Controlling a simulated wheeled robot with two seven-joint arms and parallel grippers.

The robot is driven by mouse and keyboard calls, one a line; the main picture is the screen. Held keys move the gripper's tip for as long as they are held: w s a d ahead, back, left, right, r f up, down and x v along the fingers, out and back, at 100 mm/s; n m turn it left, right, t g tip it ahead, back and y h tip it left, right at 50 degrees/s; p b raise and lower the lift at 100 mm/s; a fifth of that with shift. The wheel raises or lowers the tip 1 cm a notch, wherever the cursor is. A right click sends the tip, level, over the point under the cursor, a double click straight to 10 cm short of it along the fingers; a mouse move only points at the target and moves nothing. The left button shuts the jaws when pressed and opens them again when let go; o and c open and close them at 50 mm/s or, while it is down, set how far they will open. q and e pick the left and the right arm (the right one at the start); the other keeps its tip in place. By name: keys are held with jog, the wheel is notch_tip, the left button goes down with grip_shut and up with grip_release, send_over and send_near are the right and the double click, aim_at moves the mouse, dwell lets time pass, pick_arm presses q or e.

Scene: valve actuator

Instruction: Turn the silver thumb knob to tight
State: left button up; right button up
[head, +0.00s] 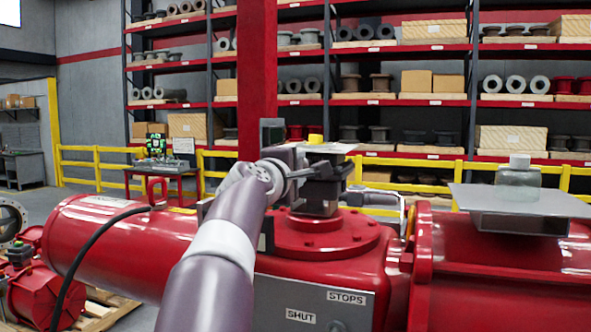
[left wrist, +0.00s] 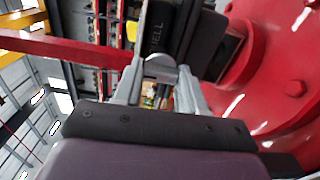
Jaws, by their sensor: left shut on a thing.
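The silver thumb knob (left wrist: 160,68) shows in the left wrist view as a rounded silver piece between my fingertips, beside a dark housing with lettering. My left gripper (left wrist: 160,80) is shut on it, one finger on each side. In the head view my left gripper (head: 288,175) reaches the dark box (head: 320,192) on top of the red valve actuator (head: 325,238). The knob is hidden there behind the gripper and wrist. I cannot tell how far the knob is turned. My right gripper is in neither view.
A yellow cap (head: 315,139) tops the dark box. A grey plate (head: 535,202) with a clear jar (head: 518,178) sits on the red body at right. Labels SHUT (head: 300,316) and STOPS (head: 347,297) mark the front. Yellow railing (head: 95,163) and shelves stand behind.

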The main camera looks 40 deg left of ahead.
pick_arm(q)
jog(key=o, duration=1.1)
jog(key=shift+c, duration=0.2)
jog(key=b+v, duration=0.5)
jog(key=v, duration=0.7)
jog(key=shift+s, duration=0.3)
jog(key=shift+d, duration=0.1)
